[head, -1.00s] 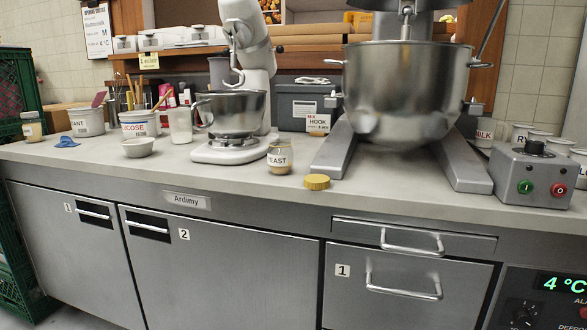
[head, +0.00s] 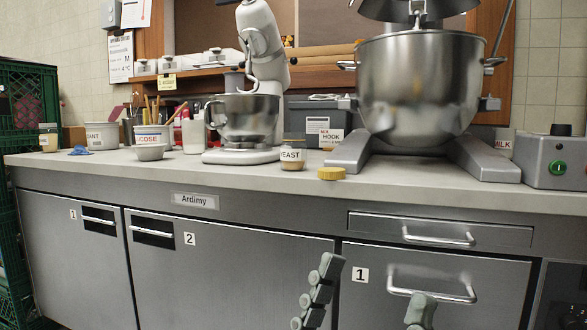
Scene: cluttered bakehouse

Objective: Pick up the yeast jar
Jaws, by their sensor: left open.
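The yeast jar (head: 292,160) is a small, squat jar with a white label reading "YEAST" and tan contents. It stands upright near the front of the counter, right of the small white mixer's base. A yellow lid (head: 331,174) lies on the counter just right of it, apart from the jar. My left gripper (head: 376,284) shows at the bottom of the view, its two fingers apart and empty. It is in front of the cabinet doors, lower than the jar and to its right, not touching it. My right gripper is out of view.
The small mixer (head: 241,156) stands close left of the jar, and the large mixer's foot (head: 350,152) is close right behind it. A box labelled "HOOK" (head: 331,138) is behind. The counter edge (head: 262,184) in front of the jar is clear.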

